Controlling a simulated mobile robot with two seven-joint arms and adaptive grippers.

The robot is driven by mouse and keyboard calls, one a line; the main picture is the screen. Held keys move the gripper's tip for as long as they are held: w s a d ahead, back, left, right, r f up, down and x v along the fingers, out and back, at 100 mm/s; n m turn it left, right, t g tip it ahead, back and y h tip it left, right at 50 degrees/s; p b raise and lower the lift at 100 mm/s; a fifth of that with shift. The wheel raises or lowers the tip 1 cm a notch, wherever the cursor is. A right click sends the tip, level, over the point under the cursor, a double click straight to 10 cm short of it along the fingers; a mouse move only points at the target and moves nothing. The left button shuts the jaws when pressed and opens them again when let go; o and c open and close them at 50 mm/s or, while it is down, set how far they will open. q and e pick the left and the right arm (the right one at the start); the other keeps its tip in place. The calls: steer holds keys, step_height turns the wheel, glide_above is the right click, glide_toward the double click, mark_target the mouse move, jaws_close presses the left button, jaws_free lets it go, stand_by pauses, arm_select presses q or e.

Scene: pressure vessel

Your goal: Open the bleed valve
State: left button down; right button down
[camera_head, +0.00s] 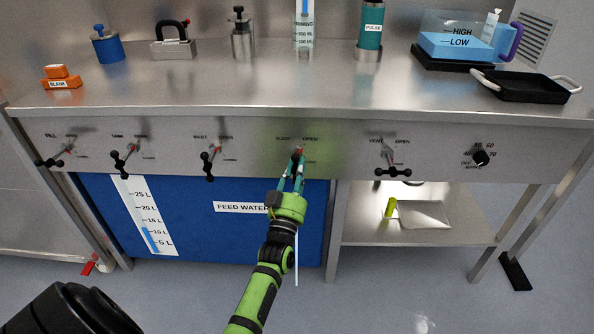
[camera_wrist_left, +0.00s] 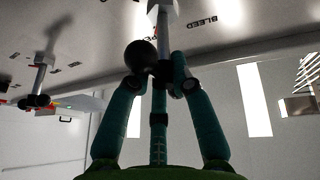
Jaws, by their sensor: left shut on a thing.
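The bleed valve (camera_head: 297,157) sits on the front panel of the steel bench, under the labels BLEED and OPEN. Its black handle is largely hidden by the fingers in the head view. My left gripper (camera_head: 293,172) reaches up to it from below and is shut on the handle. The BLEED label (camera_wrist_left: 202,22) shows on the panel. My right gripper is not in view.
Similar valves stand to the left, including the inlet valve (camera_head: 210,160), and the vent valve (camera_head: 390,160) to the right. A round knob (camera_head: 480,157) is farther right. The blue feed water tank (camera_head: 240,235) is below the panel. A lower shelf (camera_head: 420,236) is at right.

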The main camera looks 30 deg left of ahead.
arm_select(q)
steer(key=shift+f, duration=0.1)
steer(key=c, duration=1.1)
jaws_free()
steer(key=shift+w, duration=0.1)
steer(key=v, duration=1.2)
